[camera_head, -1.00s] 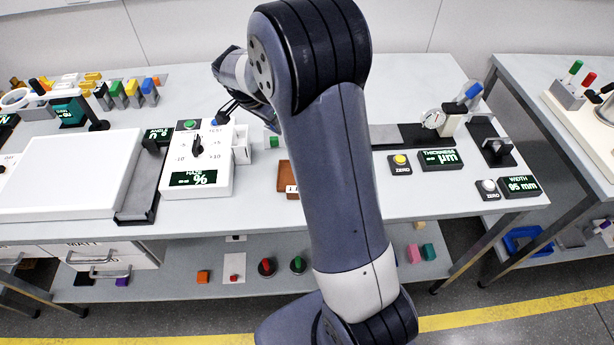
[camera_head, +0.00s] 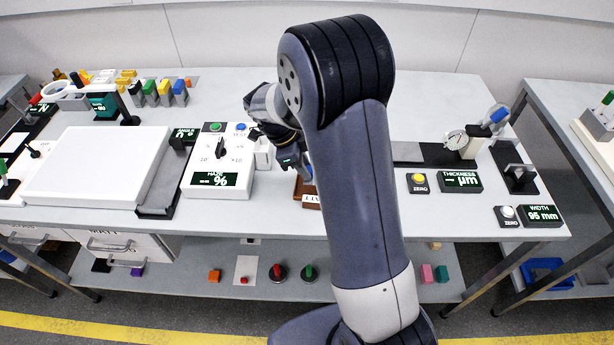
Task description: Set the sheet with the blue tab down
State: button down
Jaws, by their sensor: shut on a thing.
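My gripper (camera_head: 292,158) is above the bench, just right of the haze meter (camera_head: 217,188) and above the back of a brown tray (camera_head: 308,196). It is shut. A small blue patch (camera_head: 308,172) shows at the jaws, partly behind my arm, and seems to be the blue tab. The sheet itself cannot be made out. My arm hides the tray's right part and the bench behind it. I cannot tell whether the held thing touches anything.
A large white panel (camera_head: 88,165) lies at the left of the bench. Tabbed pieces (camera_head: 165,92) stand at the back left. The thickness gauge (camera_head: 462,143) and width gauge (camera_head: 518,172) stand at the right. The bench's back middle (camera_head: 225,95) looks clear.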

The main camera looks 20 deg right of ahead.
aim_at(310, 187)
jog(key=shift+f+p, duration=0.3)
jog(key=shift+f, duration=1.9)
jog(key=shift+f, duration=0.2)
jog(key=c, duration=1.2)
grip_release()
jog(key=shift+r, duration=0.1)
jog(key=shift+c, duration=0.2)
jog(key=shift+r, duration=0.1)
jog(key=b+v, duration=0.1)
jog(key=v, duration=1.1)
